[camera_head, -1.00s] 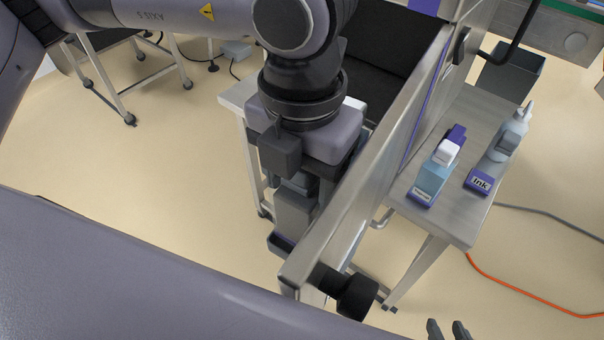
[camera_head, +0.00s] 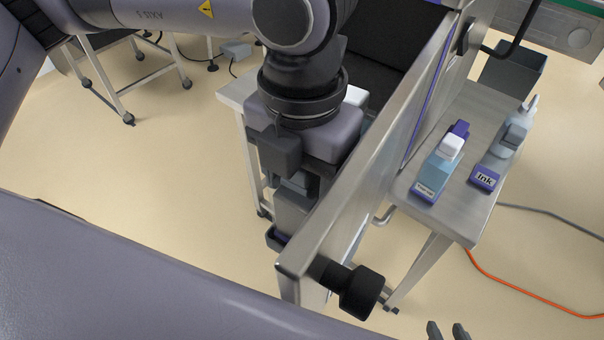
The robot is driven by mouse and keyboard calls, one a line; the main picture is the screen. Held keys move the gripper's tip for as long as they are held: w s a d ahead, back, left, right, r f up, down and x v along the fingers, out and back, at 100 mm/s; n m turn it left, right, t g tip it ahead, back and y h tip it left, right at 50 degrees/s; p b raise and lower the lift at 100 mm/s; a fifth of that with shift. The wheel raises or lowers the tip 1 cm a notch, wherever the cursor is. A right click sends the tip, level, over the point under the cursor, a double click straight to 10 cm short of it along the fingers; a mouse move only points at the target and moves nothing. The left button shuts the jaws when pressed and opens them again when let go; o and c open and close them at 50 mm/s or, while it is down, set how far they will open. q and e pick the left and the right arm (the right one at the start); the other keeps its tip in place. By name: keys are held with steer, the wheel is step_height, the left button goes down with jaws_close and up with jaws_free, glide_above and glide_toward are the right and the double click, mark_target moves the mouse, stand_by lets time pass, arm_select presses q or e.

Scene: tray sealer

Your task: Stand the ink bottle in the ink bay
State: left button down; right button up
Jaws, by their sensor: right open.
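A pale grey-blue bottle with a narrow nozzle (camera_head: 522,117) stands on the side table at the right. A low purple holder with an "Ink" label (camera_head: 486,179) is at its foot. The bottle looks upright there, but I cannot tell how it is seated.
A blue bottle with a white cap (camera_head: 436,172) stands left of the ink label on the steel side table (camera_head: 462,215). An orange cable (camera_head: 520,293) lies on the floor.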

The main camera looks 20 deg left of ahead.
arm_select(q)
steer(key=shift+f, duration=0.1)
steer(key=shift+f+b, duration=0.55)
steer(key=shift+b, duration=0.45)
steer(key=shift+c, duration=0.6)
jaws_free()
steer(key=shift+c, duration=0.4)
steer(key=shift+r+p, duration=2.15)
steer(key=shift+r, duration=1.85)
